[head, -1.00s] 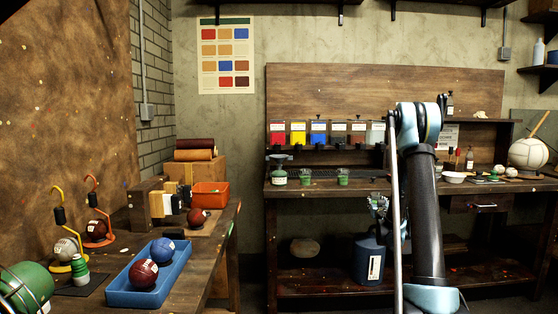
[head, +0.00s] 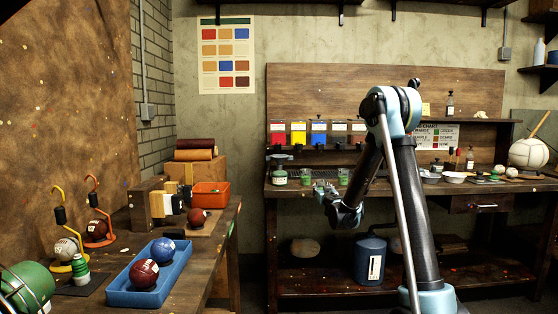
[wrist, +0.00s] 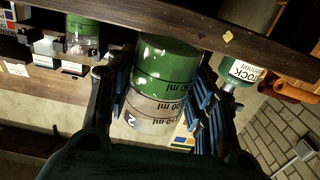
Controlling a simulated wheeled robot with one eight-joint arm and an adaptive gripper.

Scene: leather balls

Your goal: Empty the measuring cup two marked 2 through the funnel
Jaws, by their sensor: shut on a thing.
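Measuring cup two (head: 306,176), clear with green contents, stands upright at the bench's front edge in the head view. In the wrist view, which is upside down, this cup (wrist: 160,85) shows its "2" and ml marks between my fingers. My gripper (head: 320,190) is shut on it; whether its base has left the bench cannot be told. The funnel bottle (head: 279,170), green and white, stands just left of the cup in the head view. It also shows in the wrist view as the STOCK bottle (wrist: 245,72), to the right; the funnel is hard to make out there.
A second green cup (head: 343,177) stands to the right on the bench (head: 400,188), and it shows at left in the wrist view (wrist: 82,35). Coloured dispensers (head: 318,130) hang behind. A blue container (head: 370,258) stands on the lower shelf.

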